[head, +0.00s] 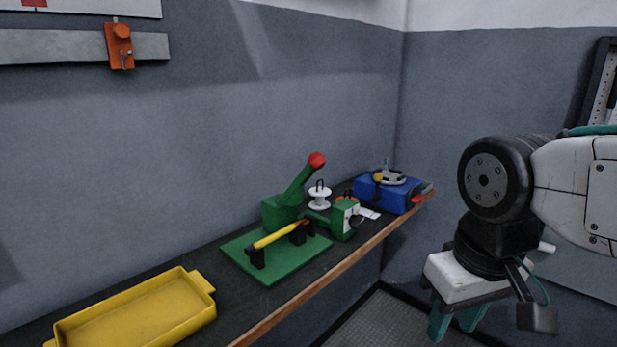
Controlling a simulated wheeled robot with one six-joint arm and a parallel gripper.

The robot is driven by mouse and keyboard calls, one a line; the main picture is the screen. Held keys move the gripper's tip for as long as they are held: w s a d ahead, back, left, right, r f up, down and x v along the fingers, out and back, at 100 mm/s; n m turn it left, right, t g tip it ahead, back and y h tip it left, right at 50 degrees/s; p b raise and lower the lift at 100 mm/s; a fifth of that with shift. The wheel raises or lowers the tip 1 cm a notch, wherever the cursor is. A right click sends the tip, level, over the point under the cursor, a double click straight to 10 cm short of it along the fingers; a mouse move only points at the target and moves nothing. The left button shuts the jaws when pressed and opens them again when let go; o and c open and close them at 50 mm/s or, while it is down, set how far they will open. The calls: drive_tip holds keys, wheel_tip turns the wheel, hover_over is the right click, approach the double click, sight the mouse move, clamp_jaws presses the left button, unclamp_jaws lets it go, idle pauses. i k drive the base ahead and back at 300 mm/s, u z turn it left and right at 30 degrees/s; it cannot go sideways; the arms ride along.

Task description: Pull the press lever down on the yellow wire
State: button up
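The green press (281,212) stands on a green base plate (268,272) on the bench. Its lever (300,184) is raised, slanting up to the right to a red knob (317,160). The yellow wire (275,236) lies across two black supports on the base plate, its reddish right end near the press; I cannot tell whether that end is inside the press. My gripper (455,325) hangs at the right, off the bench, well apart from the lever. Its teal fingers point down with a gap between them, and no held object shows.
A yellow tray (140,315) sits at the bench's near left. A white spool (320,195) and a blue box (390,192) with items on top stand behind and right of the press. The wooden bench edge (320,282) runs diagonally. Grey walls close the back and right.

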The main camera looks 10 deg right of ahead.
sight(294, 195)
drive_tip(key=k, duration=0.3)
drive_tip(key=u, duration=0.75)
drive_tip(key=i, duration=0.7)
drive_tip(key=z, duration=0.05)
